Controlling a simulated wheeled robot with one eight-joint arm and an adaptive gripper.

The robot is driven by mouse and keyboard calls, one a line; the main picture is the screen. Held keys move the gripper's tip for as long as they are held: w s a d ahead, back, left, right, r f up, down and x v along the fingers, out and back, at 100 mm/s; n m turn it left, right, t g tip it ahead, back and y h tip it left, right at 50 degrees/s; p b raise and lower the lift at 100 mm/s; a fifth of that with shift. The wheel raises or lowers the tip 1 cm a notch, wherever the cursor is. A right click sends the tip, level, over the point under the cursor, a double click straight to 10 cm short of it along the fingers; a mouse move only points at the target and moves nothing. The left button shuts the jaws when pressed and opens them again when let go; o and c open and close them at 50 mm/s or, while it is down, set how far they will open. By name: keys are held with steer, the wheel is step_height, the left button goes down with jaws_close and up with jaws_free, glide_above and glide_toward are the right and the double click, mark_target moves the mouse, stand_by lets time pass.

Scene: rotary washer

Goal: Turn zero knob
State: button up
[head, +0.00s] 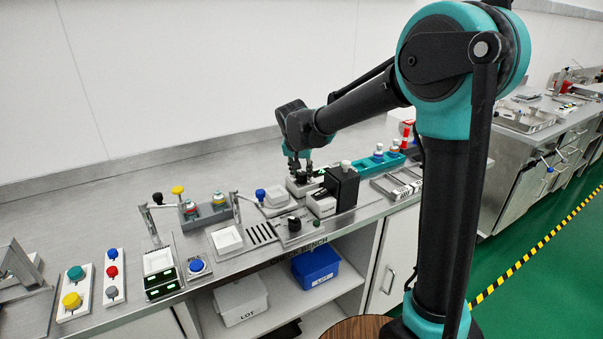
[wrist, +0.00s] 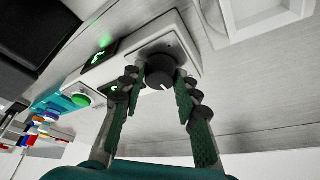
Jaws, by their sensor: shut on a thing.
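The zero knob is a dark round knob (wrist: 160,72) with a pale index mark, on a white instrument box (wrist: 183,40) with lit green displays. In the wrist view my gripper (wrist: 160,78) has its green-padded fingers on either side of the knob, shut on it. In the head view my gripper (head: 300,165) points down at the white instrument box (head: 297,189) on the steel bench. The knob is mostly hidden there by the fingers.
A black box (head: 344,187) stands just right of the instrument. A white tray (head: 278,197) lies to its left. A teal rack (head: 375,165) with several bottles is behind on the right. A lever (head: 236,206) stands upright further left. A green button (wrist: 80,100) is near the instrument.

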steer(key=n+y, duration=0.1)
steer(key=n, duration=0.1)
steer(key=n+y, duration=0.1)
steer(key=n, duration=0.2)
steer(key=shift+d, duration=0.2)
steer(key=n+y, duration=0.1)
steer(key=n, duration=0.2)
steer(key=n+g+y, duration=0.1)
steer(key=n, duration=0.2)
steer(key=shift+w+d, duration=0.1)
steer(key=shift+w, duration=0.05)
steer(key=shift+n+g, duration=0.4)
steer(key=o, duration=1.2)
steer(key=shift+c, duration=0.2)
steer(key=v, duration=1.2)
